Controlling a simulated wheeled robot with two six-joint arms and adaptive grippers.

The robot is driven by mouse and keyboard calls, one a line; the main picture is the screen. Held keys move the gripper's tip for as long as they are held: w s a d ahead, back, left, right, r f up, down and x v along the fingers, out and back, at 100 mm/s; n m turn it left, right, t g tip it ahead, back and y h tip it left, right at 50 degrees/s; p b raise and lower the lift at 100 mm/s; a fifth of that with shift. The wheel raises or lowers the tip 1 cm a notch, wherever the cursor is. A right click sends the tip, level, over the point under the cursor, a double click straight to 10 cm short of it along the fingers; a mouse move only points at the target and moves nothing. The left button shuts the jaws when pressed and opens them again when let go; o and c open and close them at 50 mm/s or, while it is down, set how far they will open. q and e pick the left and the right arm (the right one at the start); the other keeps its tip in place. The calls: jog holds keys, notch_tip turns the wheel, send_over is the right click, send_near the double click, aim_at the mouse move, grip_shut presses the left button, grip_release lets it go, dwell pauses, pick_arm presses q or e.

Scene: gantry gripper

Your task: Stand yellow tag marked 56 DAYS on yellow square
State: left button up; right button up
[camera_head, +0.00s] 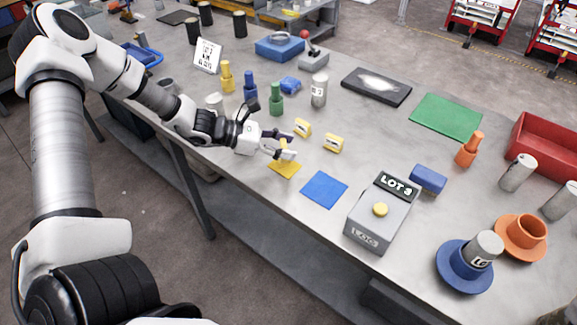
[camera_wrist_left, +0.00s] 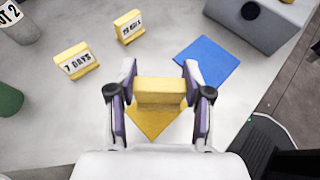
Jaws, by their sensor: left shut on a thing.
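My left gripper (camera_head: 281,151) is shut on a yellow tag (camera_wrist_left: 160,93), with one finger on each side in the left wrist view. The tag's marking faces away and cannot be read. The tag is at the yellow square (camera_head: 284,168), which also shows below it in the left wrist view (camera_wrist_left: 152,123). I cannot tell whether the tag touches the square. Two other yellow tags stand behind: one reads 7 DAYS (camera_wrist_left: 76,61), the other (camera_wrist_left: 129,26) seems to read 28 DAYS. My right gripper is not in view.
A blue square (camera_head: 324,189) lies to the right of the yellow one. A grey LOT 3 box (camera_head: 376,223) stands beyond it. Green (camera_head: 276,101), blue (camera_head: 250,88) and yellow (camera_head: 227,78) bottle-like pieces stand behind the gripper. The table's front edge is close.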

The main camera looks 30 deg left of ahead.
pick_arm(q)
jog(key=shift+w+d+f, duration=0.1)
jog(key=shift+w+d, duration=0.05)
jog(key=shift+w, duration=0.05)
notch_tip(320, 180, down, 2)
jog(key=shift+s+f, duration=0.15)
jog(key=shift+f, duration=0.45)
jog(key=shift+w, duration=0.25)
jog(key=shift+s+f, duration=0.15)
jog(key=shift+f, duration=0.15)
jog(key=o, duration=0.8)
jog(key=shift+r, duration=0.1)
